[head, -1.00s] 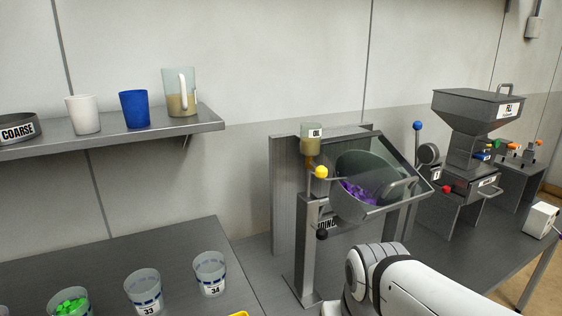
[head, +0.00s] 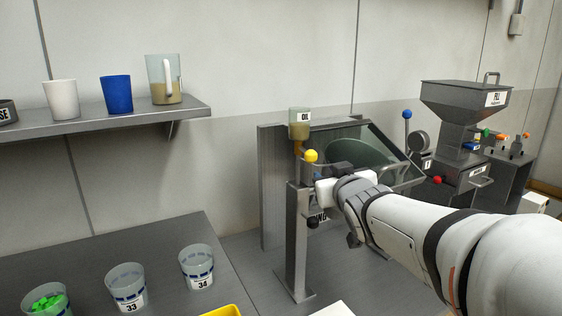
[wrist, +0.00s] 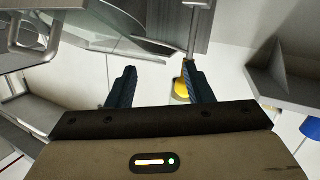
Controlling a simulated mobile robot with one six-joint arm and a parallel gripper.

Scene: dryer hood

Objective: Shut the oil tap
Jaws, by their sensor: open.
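The oil tap's yellow ball knob (head: 311,156) sits just below the small oil cup (head: 299,129), which holds brown liquid and stands on top of a grey post. In the wrist view the yellow knob (wrist: 180,92) shows between the fingers, close beside the right one, which hides part of it. My gripper (wrist: 159,68) is open and empty, its two dark fingers spread. In the head view my arm reaches in from the right, its end close to the knob. I cannot tell whether a finger touches the knob.
The hood with its glass front (head: 380,145) stands right behind my arm, partly hidden by it. A shelf (head: 190,108) with cups and a jug is at the left. Several cups, one labelled 34 (head: 197,262), stand on the bench. A hopper machine (head: 460,110) is at the right.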

